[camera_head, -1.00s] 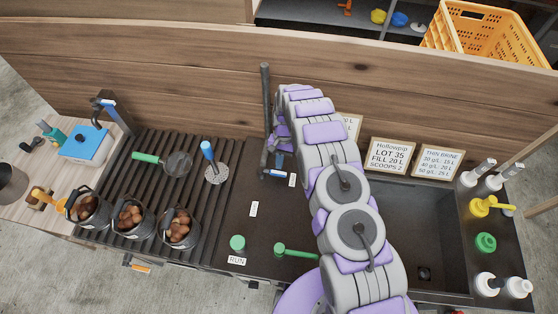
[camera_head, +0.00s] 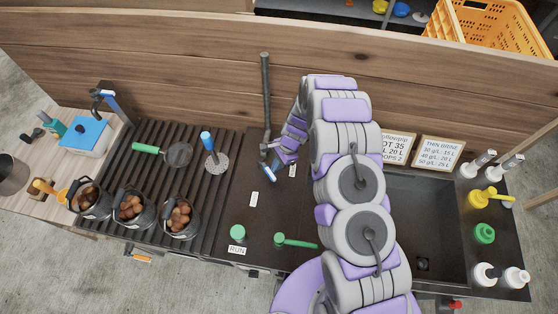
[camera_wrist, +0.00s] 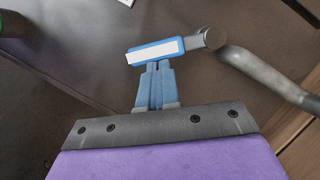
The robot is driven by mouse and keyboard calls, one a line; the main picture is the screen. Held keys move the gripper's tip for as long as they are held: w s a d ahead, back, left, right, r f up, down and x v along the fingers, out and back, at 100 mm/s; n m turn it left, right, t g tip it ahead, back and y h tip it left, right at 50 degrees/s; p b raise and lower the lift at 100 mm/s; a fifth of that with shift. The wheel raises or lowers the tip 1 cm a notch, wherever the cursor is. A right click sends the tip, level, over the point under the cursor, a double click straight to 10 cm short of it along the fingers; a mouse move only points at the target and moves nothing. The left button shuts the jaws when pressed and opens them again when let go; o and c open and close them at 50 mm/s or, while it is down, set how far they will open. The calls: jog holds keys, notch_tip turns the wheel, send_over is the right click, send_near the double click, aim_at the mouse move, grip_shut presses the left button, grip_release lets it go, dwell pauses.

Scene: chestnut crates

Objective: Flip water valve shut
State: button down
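The water valve is a blue lever with a white strip (camera_head: 268,172) at the foot of a dark upright pipe (camera_head: 266,100) against the wooden wall. In the wrist view the lever (camera_wrist: 153,51) extends left from its round grey pivot (camera_wrist: 207,39). My gripper (camera_wrist: 157,66) has its two blue fingers together, with their tips right at the near side of the lever. They appear to touch it rather than close around it. In the head view my gripper (camera_head: 278,160) is beside the lever, and my arm hides part of the counter.
A black sink (camera_head: 425,240) lies right of my arm. A green lever (camera_head: 296,242) and green button (camera_head: 237,233) are at the counter front. Several chestnut pots (camera_head: 180,220) stand on the ribbed rack to the left. Sign cards lean on the wall.

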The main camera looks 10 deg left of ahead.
aim_at(270, 175)
jog(key=s+m, duration=0.1)
jog(key=s+a+m+t, duration=0.1)
jog(key=m, duration=0.1)
jog(key=shift+y, duration=0.3)
jog(key=shift+s+a+f+m+t+b, duration=0.1)
jog(key=shift+s+a+m+t+b, duration=0.4)
jog(key=shift+m, duration=0.7)
jog(key=shift+s+a+m+y, duration=0.25)
jog(key=shift+a+m+y, duration=0.05)
jog(key=shift+m, duration=0.3)
jog(key=shift+s+a+b, duration=0.2)
jog(key=shift+a+b, duration=0.1)
jog(key=shift+a, duration=0.05)
jog(key=shift+s+a, duration=0.1)
jog(key=s+p+v, duration=0.1)
jog(key=p+v, duration=0.5)
jog(key=v, duration=0.4)
jog(key=shift+w, duration=0.3)
